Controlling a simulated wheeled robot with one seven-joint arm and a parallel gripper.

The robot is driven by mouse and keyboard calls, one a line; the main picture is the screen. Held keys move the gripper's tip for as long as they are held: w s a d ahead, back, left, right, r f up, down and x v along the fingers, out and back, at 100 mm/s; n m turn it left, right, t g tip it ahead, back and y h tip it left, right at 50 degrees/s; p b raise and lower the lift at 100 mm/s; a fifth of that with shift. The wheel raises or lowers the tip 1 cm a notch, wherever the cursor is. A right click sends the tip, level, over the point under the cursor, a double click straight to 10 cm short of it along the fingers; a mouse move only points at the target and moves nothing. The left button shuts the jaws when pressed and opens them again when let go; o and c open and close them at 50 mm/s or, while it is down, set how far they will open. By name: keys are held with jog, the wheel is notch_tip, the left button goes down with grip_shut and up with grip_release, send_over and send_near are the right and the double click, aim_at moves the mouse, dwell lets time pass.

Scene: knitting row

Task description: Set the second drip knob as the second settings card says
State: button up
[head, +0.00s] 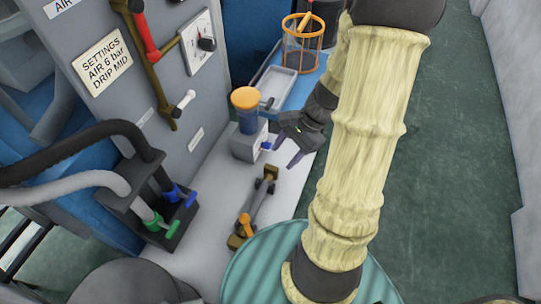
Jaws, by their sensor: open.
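A settings card (102,63) on the grey machine panel reads "SETTINGS AIR 6 bar DRIP MID". My gripper (281,155) is open and empty, below and to the right of this plate. Its fingers point down and left, close to the right side of a grey box with an orange-capped blue container (246,113). I cannot tell whether they touch the box.
Hoses and green and blue valves (164,228) stand at lower left. A grey tray (278,83) and orange wire basket (302,45) lie behind my gripper. Green floor is clear at right.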

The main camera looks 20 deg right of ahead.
aim_at(271, 145)
jog(key=w+d+f+m+t+y+b, duration=0.3)
jog(key=d+f+m+t+b, duration=0.5)
jog(key=d+m, duration=0.5)
notch_tip(271, 145, down, 3)
jog(key=shift+w+d+r+t+y, duration=0.15)
jog(key=shift+w+d+t+y, duration=0.3)
jog(key=shift+w, duration=0.2)
jog(key=b+x, duration=0.3)
jog(key=x, duration=1.4)
jog(key=shift+w+a, duration=0.1)
jog(key=shift+w, duration=0.05)
jog(key=c, duration=1)
